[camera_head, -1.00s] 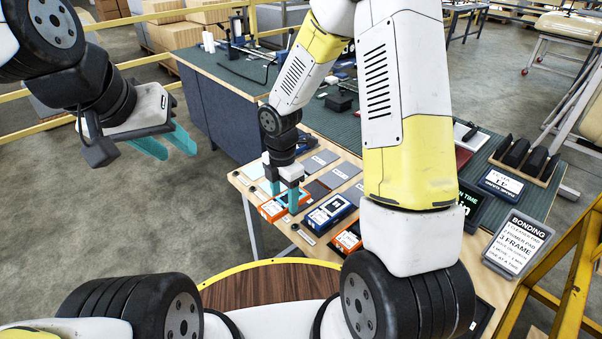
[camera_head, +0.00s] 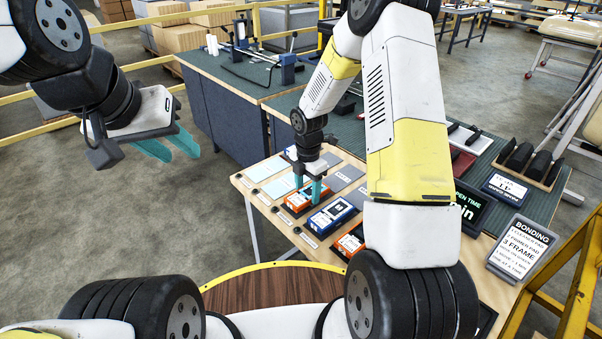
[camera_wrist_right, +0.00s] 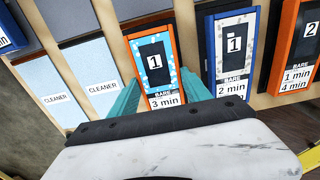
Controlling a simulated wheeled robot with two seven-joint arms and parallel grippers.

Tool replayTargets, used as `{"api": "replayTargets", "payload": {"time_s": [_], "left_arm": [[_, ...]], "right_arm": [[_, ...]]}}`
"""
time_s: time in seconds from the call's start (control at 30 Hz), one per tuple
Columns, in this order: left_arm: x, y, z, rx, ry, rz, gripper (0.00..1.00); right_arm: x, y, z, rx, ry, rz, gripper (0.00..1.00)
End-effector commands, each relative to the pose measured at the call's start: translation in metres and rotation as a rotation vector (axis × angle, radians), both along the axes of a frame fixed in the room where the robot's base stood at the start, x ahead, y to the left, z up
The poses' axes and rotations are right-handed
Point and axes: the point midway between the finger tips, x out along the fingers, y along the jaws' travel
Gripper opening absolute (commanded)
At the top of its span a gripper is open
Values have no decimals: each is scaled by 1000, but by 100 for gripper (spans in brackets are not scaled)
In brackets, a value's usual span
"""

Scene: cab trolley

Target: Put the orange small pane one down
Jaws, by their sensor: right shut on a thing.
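The orange small pane marked 1 (camera_wrist_right: 158,68) has an orange rim and a label reading 3 min. My left gripper (camera_head: 172,148) is open and empty, over the floor at the left.
Light blue cleaner cards (camera_wrist_right: 93,75) lie left of the orange pane. The blue pane (camera_wrist_right: 231,50) is close on its right, then an orange pane marked 2 (camera_wrist_right: 297,50). A bonding sign (camera_head: 522,245) and dark display (camera_head: 466,208) stand at the right.

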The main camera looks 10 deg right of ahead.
Motion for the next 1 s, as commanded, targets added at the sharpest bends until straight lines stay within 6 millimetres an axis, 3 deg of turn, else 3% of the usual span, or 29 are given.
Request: {"api": "replayTargets", "payload": {"time_s": [0.23, 0.27, 0.37, 0.77, 1.0], "left_arm": [[0, 0, 0, 0, 0, 0, 36], [0, 0, 0, 0, 0, 0, 36], [0, 0, 0, 0, 0, 0, 36], [0, 0, 0, 0, 0, 0, 36], [0, 0, 0, 0, 0, 0, 36]], "right_arm": [[0, 0, -3, 0, 0, 0, 6], [0, 0, -3, -1, 1, -1, 60], [0, 0, -2, 0, 0, -1, 78], [0, 0, 4, 1, -2, -1, 78], [1, 0, 48, 1, -4, -3, 78]]}}
